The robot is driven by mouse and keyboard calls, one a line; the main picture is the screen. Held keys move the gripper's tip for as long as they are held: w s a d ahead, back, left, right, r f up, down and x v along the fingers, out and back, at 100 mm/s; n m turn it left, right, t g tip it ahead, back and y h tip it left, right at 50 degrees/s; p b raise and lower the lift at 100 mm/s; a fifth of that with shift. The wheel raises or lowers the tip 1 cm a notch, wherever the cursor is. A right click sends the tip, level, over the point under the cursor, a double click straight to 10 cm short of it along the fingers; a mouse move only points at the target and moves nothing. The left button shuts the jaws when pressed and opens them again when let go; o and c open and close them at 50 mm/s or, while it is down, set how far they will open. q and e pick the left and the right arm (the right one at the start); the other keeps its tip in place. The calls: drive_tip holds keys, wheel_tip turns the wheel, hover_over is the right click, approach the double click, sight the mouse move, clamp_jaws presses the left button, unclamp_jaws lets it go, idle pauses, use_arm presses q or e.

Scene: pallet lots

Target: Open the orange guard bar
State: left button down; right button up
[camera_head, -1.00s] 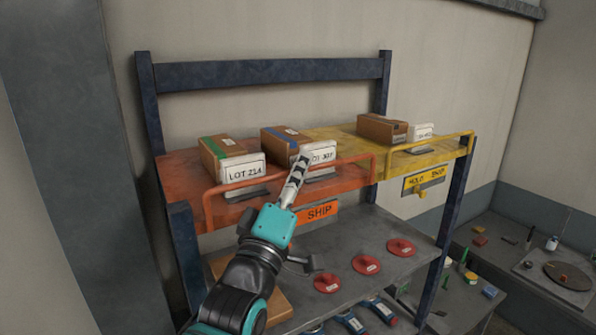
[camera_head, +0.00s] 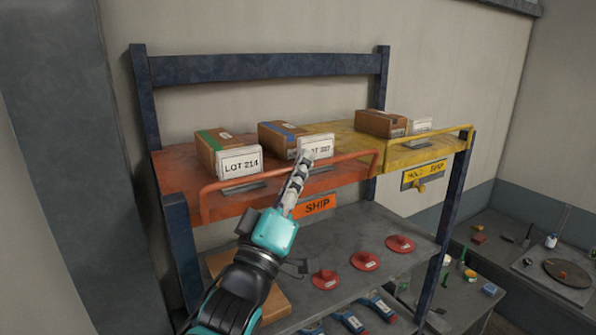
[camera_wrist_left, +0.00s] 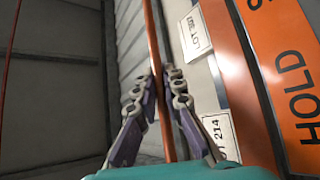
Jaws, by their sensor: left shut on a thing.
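The orange guard bar (camera_head: 347,157) runs along the front of the orange shelf section, bent down at both ends. My left gripper (camera_head: 305,160) reaches up to the middle of this bar from below. In the left wrist view the bar (camera_wrist_left: 155,35) passes between the two fingers (camera_wrist_left: 162,82), which are shut on it from both sides. The gripper partly covers the card of the box behind it in the head view. My right gripper is not in view.
Behind the bar stand the LOT 214 box (camera_head: 222,150) and a second box (camera_head: 278,138) with a card. A yellow bar (camera_head: 440,138) fronts the yellow section at right. Red discs (camera_head: 365,261) lie on the lower shelf.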

use_arm(q)
drive_tip(key=shift+s+d+f+m+g+h+b, duration=0.2)
drive_tip(key=shift+s+m+h+b, duration=0.15)
drive_tip(key=shift+m+h, duration=0.8)
drive_tip(key=shift+s+d+f+m+g+h+b, duration=0.15)
drive_tip(key=shift+s+d+m+h+b, duration=0.2)
drive_tip(key=shift+m+h, duration=0.8)
drive_tip(key=shift+s+d+f+m+g+h+b, duration=0.15)
drive_tip(key=shift+m+h+b, duration=0.25)
drive_tip(key=shift+m+h, duration=0.75)
drive_tip(key=shift+m, duration=0.45)
drive_tip(key=c, duration=1.6)
unclamp_jaws()
drive_tip(key=shift+y, duration=0.25)
drive_tip(key=shift+a, duration=0.1)
drive_tip(key=shift+s+f, duration=0.1)
drive_tip(key=v, duration=1.1)
drive_tip(key=shift+s+a+f, duration=0.15)
drive_tip(key=shift+a+f, duration=0.1)
drive_tip(key=shift+f, duration=0.1)
